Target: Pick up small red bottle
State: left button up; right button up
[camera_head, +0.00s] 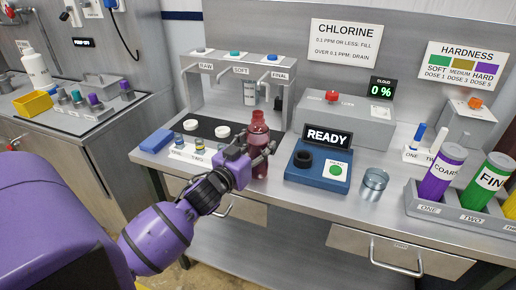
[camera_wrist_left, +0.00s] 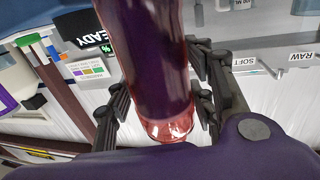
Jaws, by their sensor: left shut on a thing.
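The small red bottle (camera_head: 258,135) is translucent red with a dark body and stands upright at the front edge of the counter in the head view. My left gripper (camera_head: 256,157) is shut on its body from the left and front. In the left wrist view the bottle (camera_wrist_left: 150,60) fills the middle, with the fingers of my left gripper (camera_wrist_left: 160,95) on either side of it. The gripper hides part of the bottle in the head view, and I cannot tell whether its base touches the counter. My right gripper is not in view.
The blue READY device (camera_head: 320,165) stands right of the bottle, with a metal cup (camera_head: 374,184) beyond it. The grey tap stand (camera_head: 240,65) is behind. A blue block (camera_head: 157,140) and small vials (camera_head: 172,145) are left. A grey rack (camera_head: 450,215) holds large bottles at right.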

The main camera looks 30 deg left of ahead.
pick_arm(q)
jog(key=s+d+r, duration=0.6)
jog(key=s+r, duration=0.6)
jog(key=shift+s+p, duration=0.35)
jog(key=shift+p, duration=0.1)
